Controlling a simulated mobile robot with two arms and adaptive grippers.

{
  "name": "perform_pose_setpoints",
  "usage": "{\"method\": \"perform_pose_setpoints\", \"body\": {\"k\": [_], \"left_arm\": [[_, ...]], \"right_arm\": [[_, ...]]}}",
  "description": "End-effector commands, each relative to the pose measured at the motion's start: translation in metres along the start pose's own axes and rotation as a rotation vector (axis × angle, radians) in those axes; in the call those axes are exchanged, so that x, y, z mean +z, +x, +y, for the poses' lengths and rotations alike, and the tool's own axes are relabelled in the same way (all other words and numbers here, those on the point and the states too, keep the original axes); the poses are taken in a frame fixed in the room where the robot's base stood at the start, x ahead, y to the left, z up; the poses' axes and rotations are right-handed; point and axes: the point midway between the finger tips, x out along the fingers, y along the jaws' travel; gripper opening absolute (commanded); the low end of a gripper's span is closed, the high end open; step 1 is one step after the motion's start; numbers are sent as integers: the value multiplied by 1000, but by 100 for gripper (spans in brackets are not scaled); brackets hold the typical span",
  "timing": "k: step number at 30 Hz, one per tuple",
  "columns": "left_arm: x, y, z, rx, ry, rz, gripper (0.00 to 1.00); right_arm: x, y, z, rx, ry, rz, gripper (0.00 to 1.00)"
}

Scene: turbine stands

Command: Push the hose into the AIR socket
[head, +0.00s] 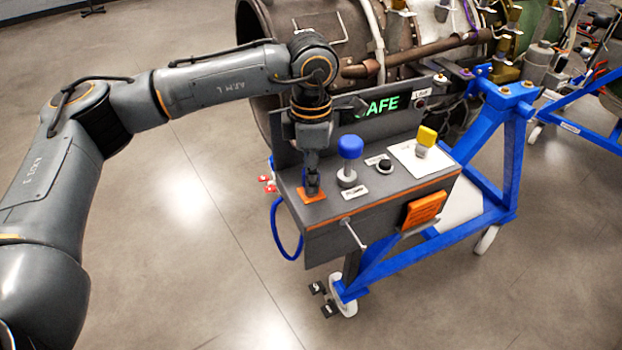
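A blue hose (273,232) hangs in a loop at the left side of the grey control box. One end runs to the box's lower front edge; the other goes up behind its left side. No socket marked AIR can be made out. My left gripper (313,188) points down over an orange square plate (312,197) at the left end of the box top. It is small and dark here, so I cannot tell whether its fingers are apart or hold something. My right gripper is not in view.
A blue wheeled stand (508,150) and turbine are behind. Floor at left is clear.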

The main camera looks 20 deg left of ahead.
Motion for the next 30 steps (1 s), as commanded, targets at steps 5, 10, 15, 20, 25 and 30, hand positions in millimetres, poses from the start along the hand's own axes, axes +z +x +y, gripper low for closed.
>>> {"method": "perform_pose_setpoints", "body": {"k": [5, 10, 15, 20, 25, 30], "left_arm": [[0, 0, 0, -1, 0, 0, 0], [0, 0, 0, -1, 1, 0, 0], [0, -4, 0, 0, 1, 0, 0], [0, -8, 0, 0, 0, 0, 0], [0, -12, 0, 0, 0, 0, 0], [0, -12, 0, 0, 0, 0, 0]], "right_arm": [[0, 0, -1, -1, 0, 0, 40], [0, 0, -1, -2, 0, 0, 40], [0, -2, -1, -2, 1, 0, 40], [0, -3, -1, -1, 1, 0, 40], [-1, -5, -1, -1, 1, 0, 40], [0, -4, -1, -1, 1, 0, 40]]}}
